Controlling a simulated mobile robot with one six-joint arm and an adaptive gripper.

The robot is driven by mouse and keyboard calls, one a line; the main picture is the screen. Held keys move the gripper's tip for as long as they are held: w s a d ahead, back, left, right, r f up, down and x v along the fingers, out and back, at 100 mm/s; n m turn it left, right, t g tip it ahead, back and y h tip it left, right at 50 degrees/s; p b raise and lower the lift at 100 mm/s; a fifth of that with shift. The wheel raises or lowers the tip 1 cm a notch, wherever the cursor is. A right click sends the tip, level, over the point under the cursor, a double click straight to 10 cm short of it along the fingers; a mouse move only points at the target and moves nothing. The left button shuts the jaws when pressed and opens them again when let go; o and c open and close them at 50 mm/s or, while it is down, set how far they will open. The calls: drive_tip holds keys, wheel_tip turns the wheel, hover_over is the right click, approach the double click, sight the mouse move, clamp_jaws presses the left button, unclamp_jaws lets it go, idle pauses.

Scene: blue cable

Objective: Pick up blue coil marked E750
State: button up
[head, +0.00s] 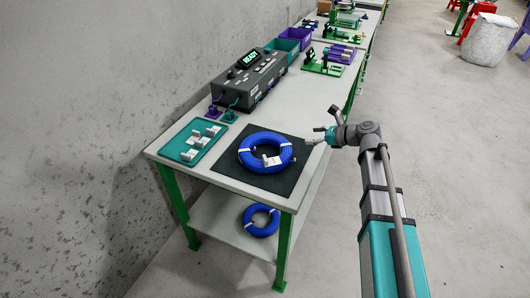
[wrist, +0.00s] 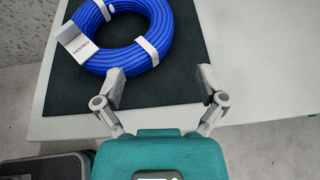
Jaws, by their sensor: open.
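A blue coil (head: 246,161) with white bands and a pale tag (head: 277,160) lies flat on a dark mat (head: 292,183) at the table's near end. The same coil (wrist: 115,60) is at the upper left of the wrist view, partly cut off by the top edge. Its tag (wrist: 76,42) has print too small to read surely. A second blue coil (head: 264,232) lies on the lower shelf; no marking on it is readable. My gripper (head: 312,141) is at the mat's right edge. In the wrist view my gripper (wrist: 162,76) is open and empty, its fingers apart, beside the coil.
A teal tray (head: 184,157) with grey parts is left of the mat. A grey device with a lit display (head: 250,57) stands behind, along the wall. Bins and fixtures stand farther back. The floor right of the table (head: 440,140) is clear nearby.

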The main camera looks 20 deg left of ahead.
drive_tip(key=b, duration=0.3)
approach(275, 136)
drive_tip(key=shift+x, duration=1.7)
drive_tip(key=shift+a, duration=0.1)
drive_tip(key=shift+b+x, duration=1.15)
drive_tip(key=shift+x, duration=1.4)
drive_tip(key=shift+w+f, duration=0.1)
drive_tip(key=shift+c, duration=0.2)
clamp_jaws()
